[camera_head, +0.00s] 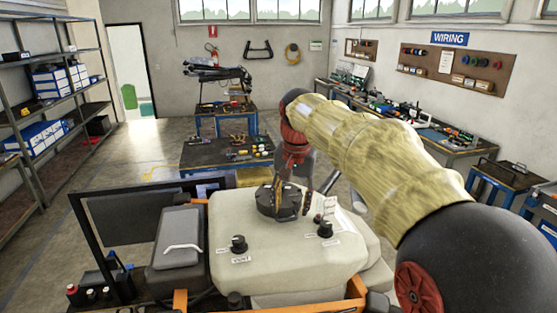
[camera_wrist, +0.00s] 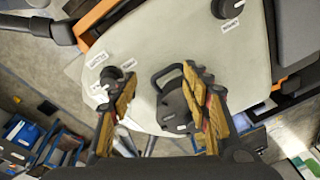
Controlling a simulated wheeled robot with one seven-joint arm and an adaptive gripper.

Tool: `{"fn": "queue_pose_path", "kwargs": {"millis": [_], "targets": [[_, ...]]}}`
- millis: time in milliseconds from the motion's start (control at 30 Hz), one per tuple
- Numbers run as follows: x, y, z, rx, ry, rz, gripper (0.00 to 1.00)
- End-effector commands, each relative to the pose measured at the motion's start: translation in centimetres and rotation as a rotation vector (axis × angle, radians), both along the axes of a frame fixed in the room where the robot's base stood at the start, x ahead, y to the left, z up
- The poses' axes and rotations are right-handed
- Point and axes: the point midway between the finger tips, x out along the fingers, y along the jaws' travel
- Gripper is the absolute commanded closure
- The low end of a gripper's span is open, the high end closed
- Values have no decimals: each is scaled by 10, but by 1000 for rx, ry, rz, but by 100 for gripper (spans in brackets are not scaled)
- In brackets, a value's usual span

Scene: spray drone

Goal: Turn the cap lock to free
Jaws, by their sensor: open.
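A pale tank top carries a large round black cap (camera_head: 266,203) with a loop handle. The cap also shows in the wrist view (camera_wrist: 172,112). A small black knob with several white labels (camera_head: 325,230) sits to the cap's right, and it appears at left in the wrist view (camera_wrist: 111,74). I take this knob for the cap lock; its labels are too small to read. My gripper (camera_head: 292,211) is open above the cap area. In the wrist view my gripper (camera_wrist: 159,75) has its left fingertip near the labelled knob and its right finger overlapping the cap. Contact cannot be told.
Another black knob (camera_head: 238,243) with a label stands at the tank's front left; it shows in the wrist view (camera_wrist: 224,8). A grey box (camera_head: 180,237) and a dark screen (camera_head: 130,217) stand left. Work tables (camera_head: 225,155) lie beyond.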

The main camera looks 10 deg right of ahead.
Motion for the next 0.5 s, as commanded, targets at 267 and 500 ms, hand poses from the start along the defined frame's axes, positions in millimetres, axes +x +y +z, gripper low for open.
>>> {"fn": "queue_pose_path", "kwargs": {"millis": [267,500], "targets": [[84,0,52,17,91,-140,53],[128,-1,63,21,147,-234,53]]}}
